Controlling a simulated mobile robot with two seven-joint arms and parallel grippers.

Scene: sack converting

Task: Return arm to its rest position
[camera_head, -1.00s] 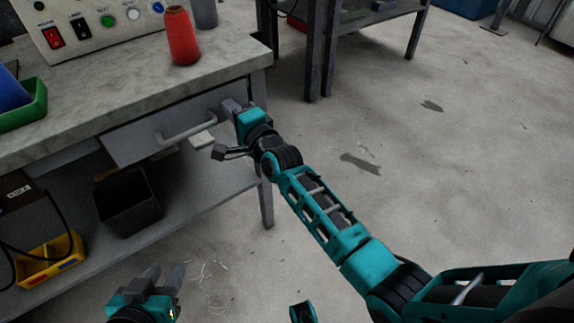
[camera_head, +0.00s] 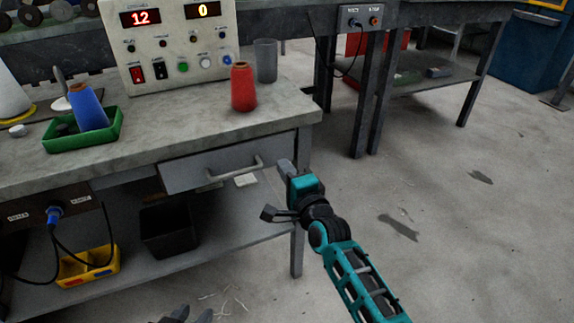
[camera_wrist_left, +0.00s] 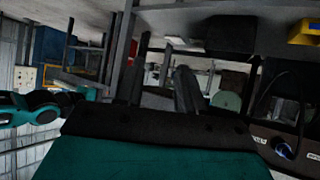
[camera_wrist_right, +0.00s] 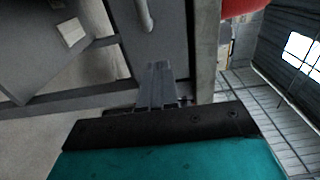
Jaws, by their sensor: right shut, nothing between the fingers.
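My right gripper (camera_head: 284,170) is shut and empty, just right of the grey drawer (camera_head: 210,167) under the bench top and apart from its bar handle (camera_head: 236,172). In the right wrist view its fingers (camera_wrist_right: 158,80) lie together, with the handle (camera_wrist_right: 145,16) beyond them. My left gripper (camera_head: 188,316) shows only its fingertips at the bottom edge of the head view. In the left wrist view its two fingers (camera_wrist_left: 160,82) stand apart with nothing held between them.
The workbench (camera_head: 180,125) carries a red cone (camera_head: 243,88), a grey cup (camera_head: 266,60), a green tray (camera_head: 84,130) with a blue cone, and a control box (camera_head: 180,45). A black bin (camera_head: 167,230) and a yellow bin (camera_head: 90,268) sit below. The floor at right is open.

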